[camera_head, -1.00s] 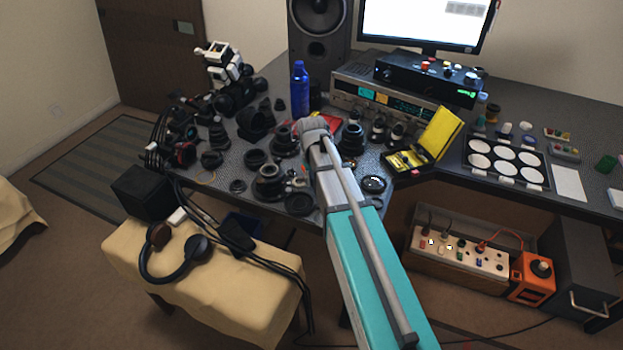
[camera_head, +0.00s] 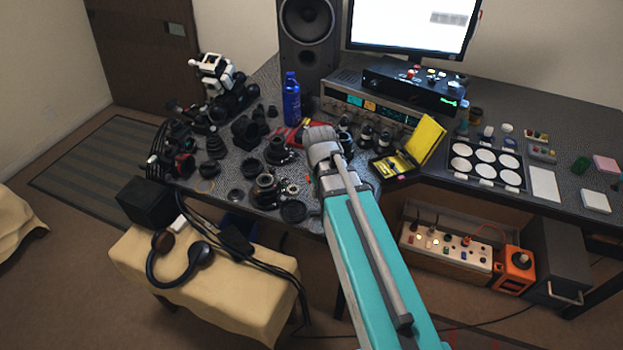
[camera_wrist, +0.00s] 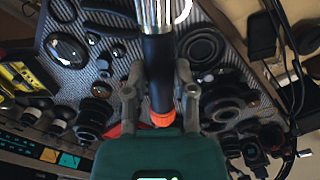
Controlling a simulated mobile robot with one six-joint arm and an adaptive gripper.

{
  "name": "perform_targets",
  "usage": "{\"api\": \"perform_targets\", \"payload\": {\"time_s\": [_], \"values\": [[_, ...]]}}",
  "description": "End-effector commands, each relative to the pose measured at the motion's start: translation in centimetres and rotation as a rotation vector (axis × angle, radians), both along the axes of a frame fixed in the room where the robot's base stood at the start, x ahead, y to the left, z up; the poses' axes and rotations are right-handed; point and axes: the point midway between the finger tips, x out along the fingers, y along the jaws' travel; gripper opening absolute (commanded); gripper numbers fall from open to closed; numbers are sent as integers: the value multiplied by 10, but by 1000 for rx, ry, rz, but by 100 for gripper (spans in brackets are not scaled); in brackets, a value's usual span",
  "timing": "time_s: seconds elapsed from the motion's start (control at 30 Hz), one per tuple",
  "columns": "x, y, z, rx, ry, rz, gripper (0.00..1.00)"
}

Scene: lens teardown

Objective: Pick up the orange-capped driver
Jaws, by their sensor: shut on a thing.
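The orange-capped driver (camera_wrist: 158,78) is in the wrist view. It has a dark handle, an orange cap at the lower end and a shiny metal part at the upper end, cut off by the frame. My gripper (camera_wrist: 160,90) has one finger on each side of the handle and is shut on it, with the cap close to the palm. In the head view my wrist (camera_head: 322,145) is over the front of the desk and hides the fingers and the driver. I cannot tell how high the driver is.
Lens parts (camera_head: 266,192) crowd the desk left of my arm. A blue bottle (camera_head: 291,100) stands behind them. A yellow open case (camera_head: 395,165) lies right of my wrist, and a tray of white discs (camera_head: 487,160) is farther right. Headphones (camera_head: 180,258) lie on the covered stool.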

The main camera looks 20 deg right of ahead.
Motion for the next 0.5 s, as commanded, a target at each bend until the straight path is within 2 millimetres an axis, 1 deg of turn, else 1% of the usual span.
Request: {"api": "perform_targets", "payload": {"time_s": [0.03,0.2,0.33,0.5], "values": [[-10,-1,6,0,0,-1,0],[-24,-3,11,0,0,-1,0],[-28,-4,13,0,0,0,0],[-29,-4,13,0,0,0,0]]}}
